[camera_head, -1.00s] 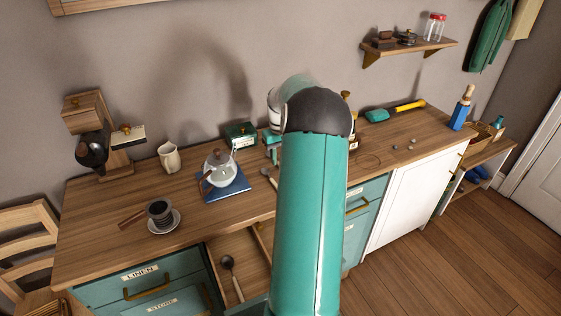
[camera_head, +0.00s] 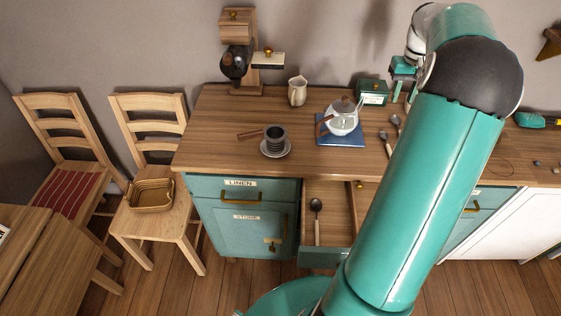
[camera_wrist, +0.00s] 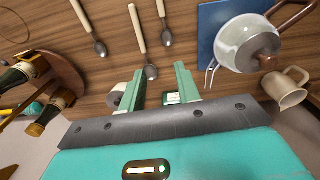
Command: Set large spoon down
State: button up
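My gripper (camera_head: 404,92) is above the back of the wooden counter. In the wrist view its two teal fingers (camera_wrist: 163,86) are apart with nothing held between them. Three spoons with pale handles and grey bowls lie on the counter: a left spoon (camera_wrist: 90,28), a middle spoon (camera_wrist: 144,45) and a right spoon (camera_wrist: 163,22). Two spoon bowls (camera_head: 396,121) show beside my arm in the head view, which hides the rest. Another spoon (camera_head: 316,208), with a dark bowl, lies in the open drawer (camera_head: 340,205). I cannot tell which spoon is the large one.
A glass pot (camera_head: 343,122) stands on a blue mat (camera_head: 350,141), left of the spoons. A pitcher (camera_head: 297,91), a dark cup (camera_head: 275,139) on a saucer and a green box (camera_head: 373,92) stand nearby. Bottles (camera_wrist: 25,72) are left in the wrist view.

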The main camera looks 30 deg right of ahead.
jog(key=w+a+r+n+t+h, duration=0.1)
jog(key=w+a+r, duration=0.15)
jog(key=a, duration=0.55)
jog(key=w+a+r+n, duration=0.1)
jog(key=a+r, duration=0.3)
jog(key=a, duration=0.3)
jog(key=s+a+r+n+t, duration=0.1)
jog(key=s+a, duration=0.2)
jog(key=a, duration=0.9)
jog(key=s+a+r+n+t, duration=0.1)
jog(key=s+a, duration=0.3)
jog(key=a, duration=0.8)
jog(key=shift+s+r+t, duration=0.25)
jog(key=shift+t, duration=0.15)
jog(key=shift+o, duration=0.5)
jog(key=s+a+f+n+t+y, duration=0.1)
jog(key=s+a+f, duration=0.2)
jog(key=s+a, duration=0.4)
jog(key=shift+s+a+f+n+t, duration=0.3)
jog(key=shift+s+a+t, duration=0.1)
jog(key=shift+a, duration=0.2)
jog(key=shift+s, duration=0.1)
